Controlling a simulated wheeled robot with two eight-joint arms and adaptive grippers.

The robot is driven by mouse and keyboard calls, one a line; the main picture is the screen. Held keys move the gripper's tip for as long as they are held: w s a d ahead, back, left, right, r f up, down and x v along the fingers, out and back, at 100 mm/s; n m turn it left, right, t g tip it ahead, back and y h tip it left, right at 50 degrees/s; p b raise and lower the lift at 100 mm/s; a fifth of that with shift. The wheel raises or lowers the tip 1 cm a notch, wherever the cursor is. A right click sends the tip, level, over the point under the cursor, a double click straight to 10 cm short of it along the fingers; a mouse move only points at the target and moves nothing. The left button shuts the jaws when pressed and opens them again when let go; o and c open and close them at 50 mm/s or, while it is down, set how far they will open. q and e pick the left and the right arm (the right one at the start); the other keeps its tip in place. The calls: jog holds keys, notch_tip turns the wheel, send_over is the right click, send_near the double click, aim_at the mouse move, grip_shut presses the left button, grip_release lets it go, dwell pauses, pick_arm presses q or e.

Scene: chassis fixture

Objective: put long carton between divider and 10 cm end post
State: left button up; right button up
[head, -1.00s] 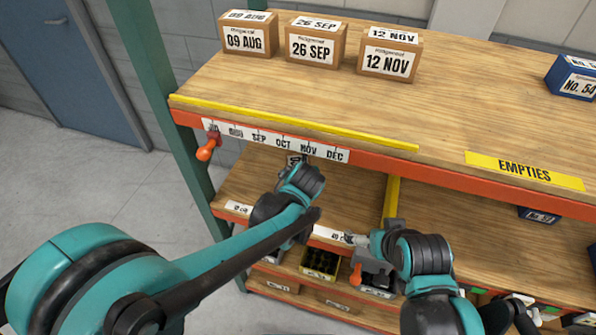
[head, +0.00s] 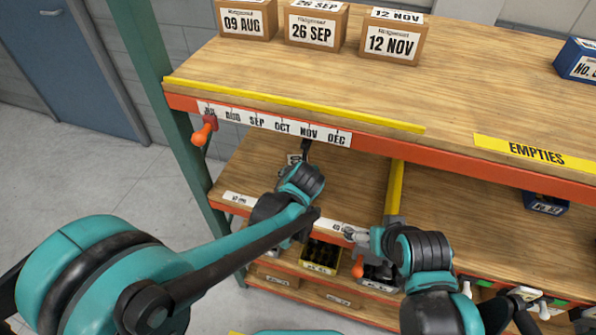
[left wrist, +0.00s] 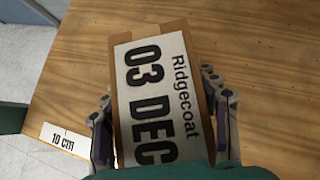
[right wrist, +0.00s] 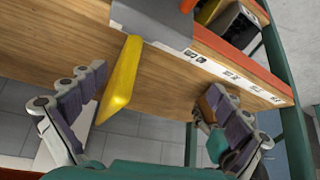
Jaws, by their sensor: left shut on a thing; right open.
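The long carton, labelled 03 DEC (left wrist: 155,95), is brown with a white label and lies between the fingers of my left gripper (left wrist: 165,125), which is shut on it. In the head view my left gripper (head: 306,160) reaches over the lower wooden shelf and mostly hides the carton. I cannot tell whether the carton touches the shelf. The yellow divider (head: 395,192) stands to its right. The green end post (head: 172,130) is at the left, near the 10 cm label (left wrist: 62,139). My right gripper (right wrist: 155,125) is open near the shelf's front edge; the divider (right wrist: 124,80) shows between its fingers.
The upper shelf (head: 480,90) overhangs, with a yellow lip (head: 300,104) and cartons dated 09 AUG (head: 245,18), 26 SEP (head: 314,25) and 12 NOV (head: 393,38). An orange-handled clamp (head: 203,131) sits on its front beam. Bins (head: 320,256) stand below.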

pick_arm(q)
jog(key=shift+f+b, duration=0.35)
jog(key=shift+f, duration=0.1)
jog(key=o, duration=1.9)
jog(key=shift+s, duration=0.1)
jog(key=v, duration=1.2)
jog(key=shift+f, duration=0.1)
